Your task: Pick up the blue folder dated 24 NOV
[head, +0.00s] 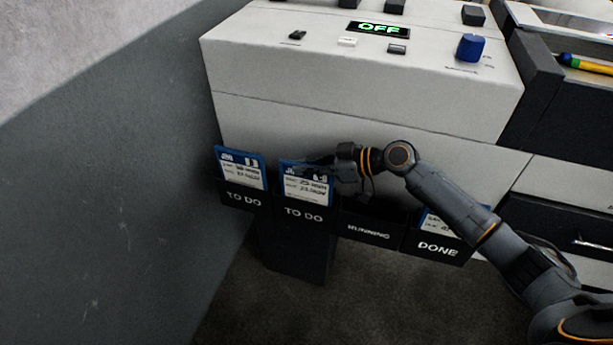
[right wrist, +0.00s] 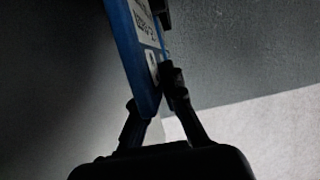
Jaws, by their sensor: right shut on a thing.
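A blue folder (head: 305,186) with a white label stands in the second TO DO pocket from the left. Its label carries handwritten dates ending in NOV, but the day is too small to read surely. My right gripper (head: 318,170) reaches it from the right and is shut on its upper right part. In the right wrist view the blue folder (right wrist: 140,60) runs between the two fingers (right wrist: 150,103). Another blue folder (head: 241,168) stands in the leftmost TO DO pocket, its date also unclear. My left gripper is not in view.
An empty-looking RUNNING pocket (head: 368,232) and a DONE pocket (head: 437,247) with a blue folder (head: 433,222) lie to the right, partly behind my right arm. A white machine (head: 350,120) with an OFF display stands behind. A grey wall (head: 110,200) is close on the left.

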